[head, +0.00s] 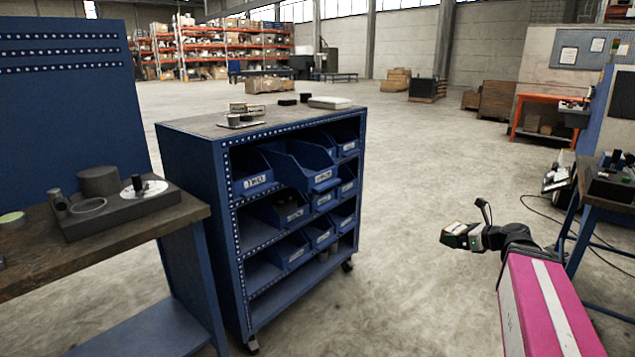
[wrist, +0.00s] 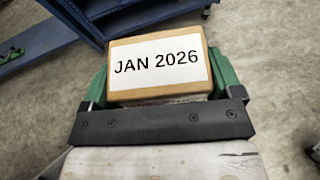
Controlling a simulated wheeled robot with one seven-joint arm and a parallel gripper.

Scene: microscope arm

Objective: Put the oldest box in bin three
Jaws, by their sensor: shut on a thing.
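My gripper (head: 468,237) is at the right of the head view, held in the air to the right of the blue shelf cart. It is shut on a small tan box (wrist: 158,97), with a green finger on each side. The box's white label reads "JAN 2026" in the wrist view. Blue bins stand on the cart's shelves in several rows, such as a top-left bin (head: 253,176) and a larger top-middle bin (head: 305,160) that sticks out at the front. Their white labels are too small to read surely, so I cannot tell which is bin three.
The blue cart (head: 205,200) has small items and a white object (head: 330,102) on top. A workbench (head: 30,250) with dark parts stands at the left. Another bench (head: 612,190) is at the right. Bare concrete floor (head: 400,180) lies between my gripper and the cart.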

